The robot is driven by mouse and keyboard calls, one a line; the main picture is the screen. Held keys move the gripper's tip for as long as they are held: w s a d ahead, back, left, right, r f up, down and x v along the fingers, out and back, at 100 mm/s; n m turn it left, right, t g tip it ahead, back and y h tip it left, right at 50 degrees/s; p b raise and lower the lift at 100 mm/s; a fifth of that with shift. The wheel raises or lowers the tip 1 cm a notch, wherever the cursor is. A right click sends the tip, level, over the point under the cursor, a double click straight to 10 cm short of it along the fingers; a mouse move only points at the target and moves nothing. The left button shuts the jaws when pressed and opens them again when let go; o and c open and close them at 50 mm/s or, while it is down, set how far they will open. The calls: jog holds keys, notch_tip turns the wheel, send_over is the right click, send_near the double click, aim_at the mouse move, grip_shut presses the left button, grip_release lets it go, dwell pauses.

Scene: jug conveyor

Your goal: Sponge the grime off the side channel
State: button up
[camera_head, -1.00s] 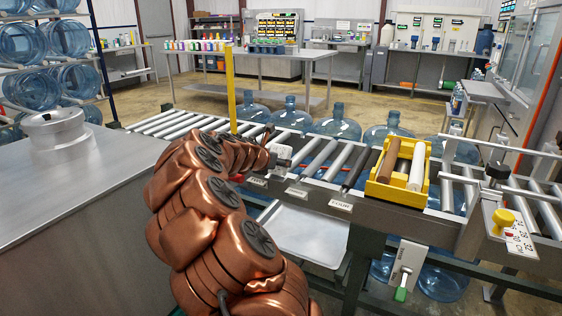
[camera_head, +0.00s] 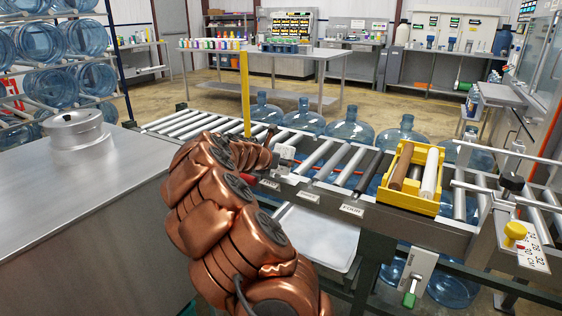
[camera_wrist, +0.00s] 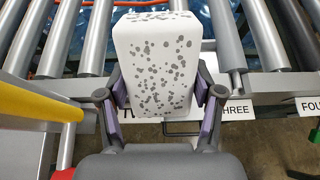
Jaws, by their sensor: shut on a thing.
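My gripper (camera_wrist: 160,95) is shut on a white block with grey speckles, which looks like the sponge (camera_wrist: 155,60). A purple-padded finger presses each side of it. In the head view the sponge (camera_head: 285,152) is a small pale shape at the end of my copper arm, at the conveyor's near edge. The side channel (camera_head: 330,193) is the grey metal rail along the conveyor's near side, with numbered labels. In the wrist view the sponge overlaps this rail (camera_wrist: 262,88) and partly hides a label left of "THREE". I cannot tell whether they touch. No grime is clearly visible.
A yellow tote (camera_head: 412,196) with rollers sits on the conveyor to the right. A yellow post (camera_head: 245,95) stands left of my gripper. Blue jugs (camera_head: 349,129) stand behind the rollers. A steel cabinet (camera_head: 80,190) fills the left. A pale tray (camera_head: 315,237) hangs below the rail.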

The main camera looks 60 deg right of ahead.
aim_at(283, 146)
jog(key=shift+r+p, duration=2.65)
jog(key=shift+r, duration=0.1)
